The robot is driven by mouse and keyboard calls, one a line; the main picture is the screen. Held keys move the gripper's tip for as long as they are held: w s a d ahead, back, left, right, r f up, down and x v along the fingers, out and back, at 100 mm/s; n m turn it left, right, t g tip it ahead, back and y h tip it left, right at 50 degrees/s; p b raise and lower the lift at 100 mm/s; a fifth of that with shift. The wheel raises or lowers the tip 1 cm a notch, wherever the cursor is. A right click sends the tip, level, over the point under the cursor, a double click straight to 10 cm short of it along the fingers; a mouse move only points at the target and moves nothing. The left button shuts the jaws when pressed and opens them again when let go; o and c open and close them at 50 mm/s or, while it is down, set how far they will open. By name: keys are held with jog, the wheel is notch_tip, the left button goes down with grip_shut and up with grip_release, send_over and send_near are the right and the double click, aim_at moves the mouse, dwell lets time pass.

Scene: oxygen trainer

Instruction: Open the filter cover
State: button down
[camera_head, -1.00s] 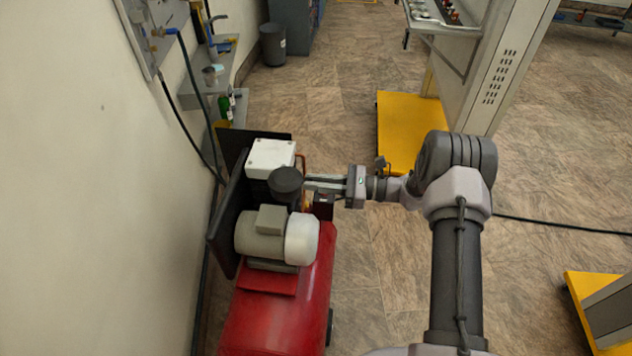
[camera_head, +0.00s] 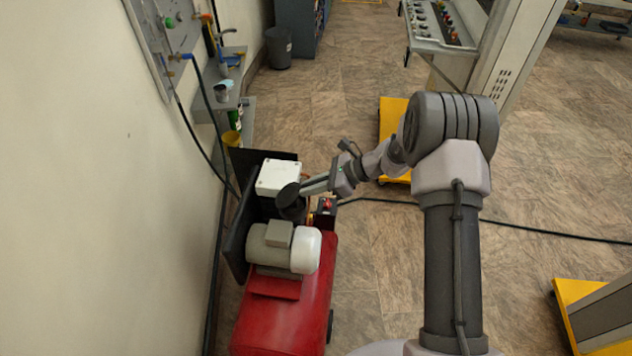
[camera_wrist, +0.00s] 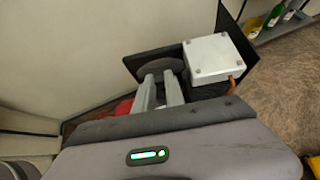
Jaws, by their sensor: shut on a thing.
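The filter cover (camera_head: 287,195) is a dark round cap at the top of the black filter housing (camera_head: 293,209) on the red compressor. In the head view it is tilted, with its right side raised off the housing. My gripper (camera_head: 302,188) reaches in from the right and is shut on the cover's edge. In the wrist view the cover shows as a dark disc (camera_wrist: 160,66) just beyond the two grey fingertips (camera_wrist: 159,78). The exact contact is too small to make out, and the housing's inside is hidden.
A white box (camera_head: 279,177) stands right behind the filter. A grey motor with a white end (camera_head: 285,248) sits in front, on the red tank (camera_head: 285,315). The wall (camera_head: 90,180) is close on the left. Open floor (camera_head: 360,270) lies to the right.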

aim_at(296, 190)
jog(key=a+r+h+p, duration=0.1)
jog(key=p, duration=0.2)
jog(key=a+r+h+p, duration=0.1)
jog(key=r+h+p, duration=0.1)
jog(key=p, duration=0.1)
jog(key=a+r+h+p, duration=0.1)
jog(key=a+p, duration=0.1)
jog(key=p, duration=0.1)
jog(key=shift+w+r+g+h, duration=0.3)
jog(key=shift+w+g, duration=0.1)
jog(key=a+h+p, duration=0.2)
jog(key=p, duration=0.1)
jog(key=a+h+p, duration=0.1)
jog(key=shift+w+a+r+g, duration=0.2)
jog(key=shift+w+a+g, duration=0.1)
jog(key=shift+w, duration=0.1)
jog(key=shift+w+a+b, duration=0.2)
jog(key=shift+a+b, duration=0.3)
jog(key=shift+a, duration=0.5)
jog(key=shift+w+a+b, duration=0.15)
jog(key=shift+a+b, duration=0.3)
jog(key=shift+a, duration=0.65)
jog(key=c, duration=1.4)
grip_release()
